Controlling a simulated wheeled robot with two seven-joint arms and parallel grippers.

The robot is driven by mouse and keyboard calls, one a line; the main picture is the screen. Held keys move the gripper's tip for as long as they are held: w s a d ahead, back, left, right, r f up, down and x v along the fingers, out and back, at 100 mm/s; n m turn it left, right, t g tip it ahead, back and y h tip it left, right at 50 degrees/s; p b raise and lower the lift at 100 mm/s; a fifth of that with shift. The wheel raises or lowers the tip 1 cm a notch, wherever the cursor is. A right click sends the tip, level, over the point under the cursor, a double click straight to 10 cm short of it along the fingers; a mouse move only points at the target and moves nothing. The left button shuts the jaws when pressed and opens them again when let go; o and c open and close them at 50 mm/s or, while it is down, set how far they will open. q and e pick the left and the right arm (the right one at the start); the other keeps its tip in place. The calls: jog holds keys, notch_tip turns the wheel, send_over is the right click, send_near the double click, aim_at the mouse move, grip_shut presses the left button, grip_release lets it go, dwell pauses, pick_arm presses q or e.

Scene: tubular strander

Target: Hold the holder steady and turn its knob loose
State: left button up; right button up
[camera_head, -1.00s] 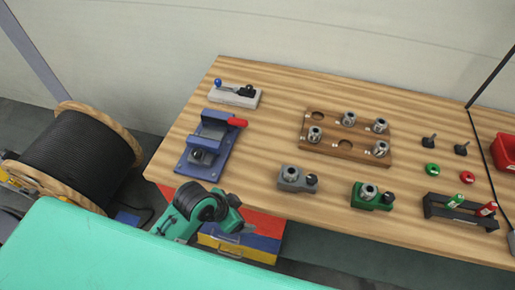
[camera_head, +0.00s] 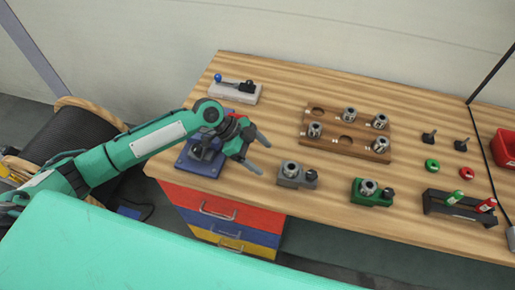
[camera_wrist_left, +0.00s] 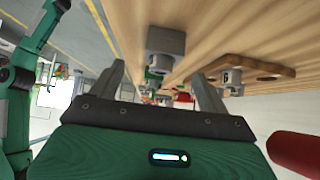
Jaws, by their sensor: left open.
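A grey holder (camera_head: 289,180) with a metal collet and a black knob (camera_head: 311,175) stands near the table's front edge. A similar green holder (camera_head: 366,200) with a dark knob (camera_head: 389,193) stands to its right. I cannot tell which one the task means. My left gripper (camera_head: 261,153) is open and empty, just left of the grey holder and apart from it. In the left wrist view the grey holder (camera_wrist_left: 165,40) shows ahead, between and beyond the open fingers. My right gripper is not in view.
A wooden rack (camera_head: 345,150) with several collets stands behind the holders. A blue vise (camera_head: 190,166) is partly hidden under my left arm. A toggle clamp (camera_head: 236,93) lies at the back left. A dark stand (camera_head: 460,212) with coloured bottles is at the right.

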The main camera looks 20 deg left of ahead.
aim_at(282, 169)
pick_arm(q)
jog(key=b+x, duration=0.1)
jog(key=x, duration=0.2)
jog(key=b+x, duration=0.2)
jog(key=x, duration=0.1)
jog(key=b+x, duration=0.1)
jog(key=x, duration=0.3)
jog(key=shift+w, duration=0.4)
jog(key=c, duration=1.4)
jog(key=shift+c, duration=0.2)
